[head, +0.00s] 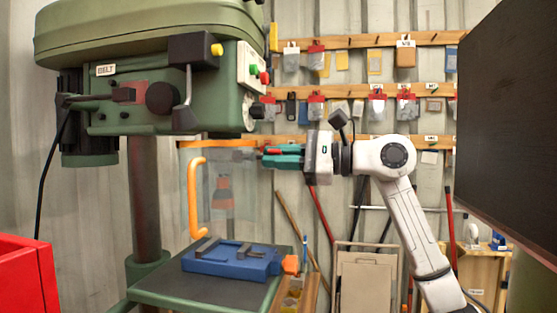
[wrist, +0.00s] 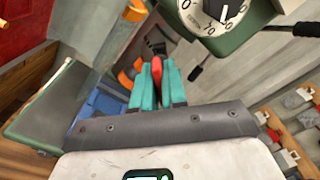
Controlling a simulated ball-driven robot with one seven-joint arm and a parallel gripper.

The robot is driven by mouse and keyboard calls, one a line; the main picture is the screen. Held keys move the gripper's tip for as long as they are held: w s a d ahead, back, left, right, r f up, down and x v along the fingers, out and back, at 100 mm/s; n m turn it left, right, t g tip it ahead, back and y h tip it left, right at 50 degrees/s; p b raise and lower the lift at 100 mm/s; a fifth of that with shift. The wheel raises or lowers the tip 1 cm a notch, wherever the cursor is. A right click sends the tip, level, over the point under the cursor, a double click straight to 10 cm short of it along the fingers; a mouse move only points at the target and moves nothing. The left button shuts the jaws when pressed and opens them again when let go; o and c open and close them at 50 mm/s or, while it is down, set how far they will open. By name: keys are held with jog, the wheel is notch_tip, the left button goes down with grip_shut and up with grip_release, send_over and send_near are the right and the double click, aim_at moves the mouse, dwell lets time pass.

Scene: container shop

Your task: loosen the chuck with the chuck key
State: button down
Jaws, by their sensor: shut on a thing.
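The green drill press (head: 110,85) stands at the left in the head view. An orange-framed clear guard (head: 197,200) hangs under its head. The chuck is not clearly visible; a blurred dark and reddish shape shows through the guard. My gripper (head: 267,156), with teal fingers, is level beside the guard, pointing left. It is shut on a red-handled thing (head: 273,152), apparently the chuck key, mostly hidden by the fingers. In the wrist view, the red handle (wrist: 157,66) shows between the teal fingertips (wrist: 157,80). Whether the key touches the chuck cannot be told.
A blue vise (head: 230,262) with an orange end sits on the press table (head: 160,293) below. A red box (head: 25,280) is at the lower left. A dark panel (head: 510,120) fills the right. Bagged items hang on wooden rails (head: 430,89) behind.

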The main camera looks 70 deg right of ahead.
jog(key=shift+w+a+b, duration=0.1)
jog(key=shift+w+b, duration=0.65)
jog(key=shift+w, duration=0.1)
dwell(1.5)
jog(key=shift+f+n+b, duration=0.1)
jog(key=shift+n+b, duration=0.2)
jog(key=shift+b, duration=0.3)
jog(key=shift+n+b, duration=1.1)
jog(key=shift+n, duration=0.1)
jog(key=shift+n+b, duration=0.4)
jog(key=shift+b, duration=0.15)
jog(key=shift+n+b, duration=0.7)
jog(key=shift+n, duration=0.4)
